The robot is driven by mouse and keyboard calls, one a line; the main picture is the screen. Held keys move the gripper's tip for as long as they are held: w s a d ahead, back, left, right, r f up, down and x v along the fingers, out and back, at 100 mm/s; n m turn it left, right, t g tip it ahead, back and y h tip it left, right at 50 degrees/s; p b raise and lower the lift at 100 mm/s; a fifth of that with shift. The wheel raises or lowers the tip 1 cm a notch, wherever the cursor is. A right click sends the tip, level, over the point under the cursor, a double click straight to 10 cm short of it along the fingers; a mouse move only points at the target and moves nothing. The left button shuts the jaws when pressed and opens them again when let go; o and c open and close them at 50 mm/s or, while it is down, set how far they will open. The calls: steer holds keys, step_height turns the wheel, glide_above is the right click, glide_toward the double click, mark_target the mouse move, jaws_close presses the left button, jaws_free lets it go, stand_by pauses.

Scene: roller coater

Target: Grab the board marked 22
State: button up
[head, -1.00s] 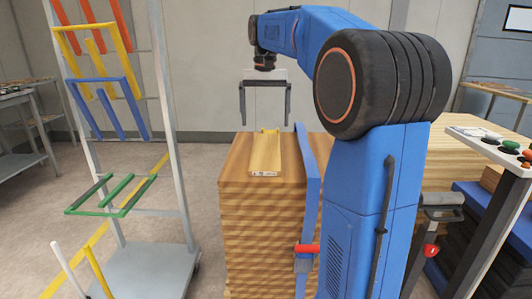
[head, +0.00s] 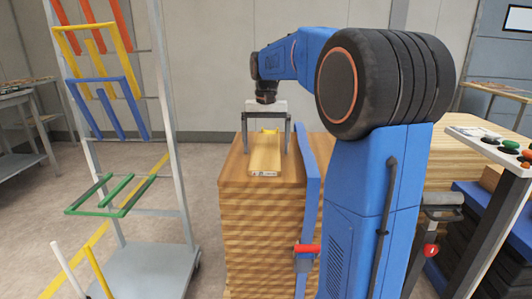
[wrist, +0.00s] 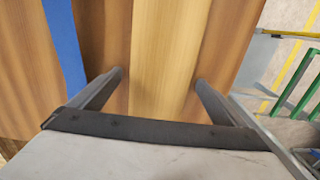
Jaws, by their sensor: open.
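A light yellow wooden board (head: 264,156) lies flat on top of a tall stack of brown boards (head: 263,225). A small white label (head: 263,173) is on its near end; the number is too small to read. My gripper (head: 266,150) is open, with its two fingers pointing down on either side of the light board, near its far part. In the wrist view, the light board (wrist: 168,50) runs between the open fingers (wrist: 158,78). I cannot tell whether the fingertips touch the stack. Nothing is held.
A blue upright panel (head: 307,190) stands along the stack's right side, and it also shows in the wrist view (wrist: 62,50). A wheeled rack (head: 125,190) with coloured arms stands at the left. A control panel (head: 495,145) is at the right.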

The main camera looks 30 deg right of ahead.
steer(key=shift+c, duration=0.7)
steer(key=c, duration=1.2)
